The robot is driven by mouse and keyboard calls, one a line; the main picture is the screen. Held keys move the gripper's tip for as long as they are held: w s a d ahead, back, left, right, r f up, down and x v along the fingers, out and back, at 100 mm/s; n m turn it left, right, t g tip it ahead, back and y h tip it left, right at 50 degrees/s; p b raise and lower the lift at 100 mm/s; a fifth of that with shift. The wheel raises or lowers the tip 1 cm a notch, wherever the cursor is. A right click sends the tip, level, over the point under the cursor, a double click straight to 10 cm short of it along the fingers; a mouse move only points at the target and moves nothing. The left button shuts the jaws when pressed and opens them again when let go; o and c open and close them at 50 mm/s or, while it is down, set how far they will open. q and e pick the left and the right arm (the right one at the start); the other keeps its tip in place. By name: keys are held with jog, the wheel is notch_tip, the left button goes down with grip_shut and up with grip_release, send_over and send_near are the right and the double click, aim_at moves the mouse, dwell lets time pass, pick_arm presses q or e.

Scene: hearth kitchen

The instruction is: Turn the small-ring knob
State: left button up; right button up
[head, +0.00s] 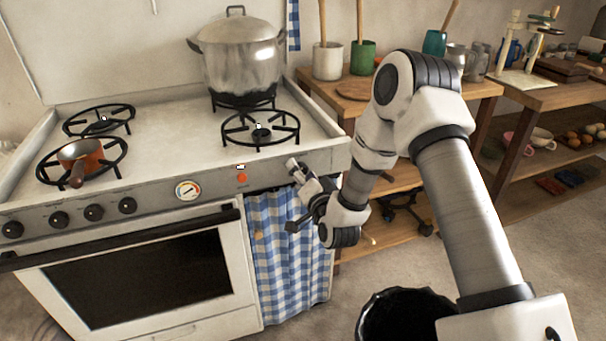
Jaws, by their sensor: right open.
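The white stove (170,100) has a grey front panel with several black knobs in a row: the far-left knob (12,229), a second knob (59,219), a third knob (93,212) and a fourth knob (127,205). I cannot tell which one belongs to the small ring. The back-left ring (99,120) and front-right ring (260,130) are bare. My right gripper (292,195) is open in front of the panel's right end, well right of these knobs. It hides part of the panel there. My left gripper is out of view.
A large lidded pot (240,62) stands on the back-right ring. An orange pan (82,150) sits on the front-left ring. An oven handle bar (120,238) runs below the knobs. A checked curtain (280,255) hangs below my gripper. A wooden shelf (480,88) stands right.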

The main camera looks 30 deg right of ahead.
jog(key=c, duration=1.1)
jog(key=shift+c, duration=0.2)
jog(key=shift+n, duration=0.5)
jog(key=shift+n+p, duration=3.4)
jog(key=shift+n, duration=3)
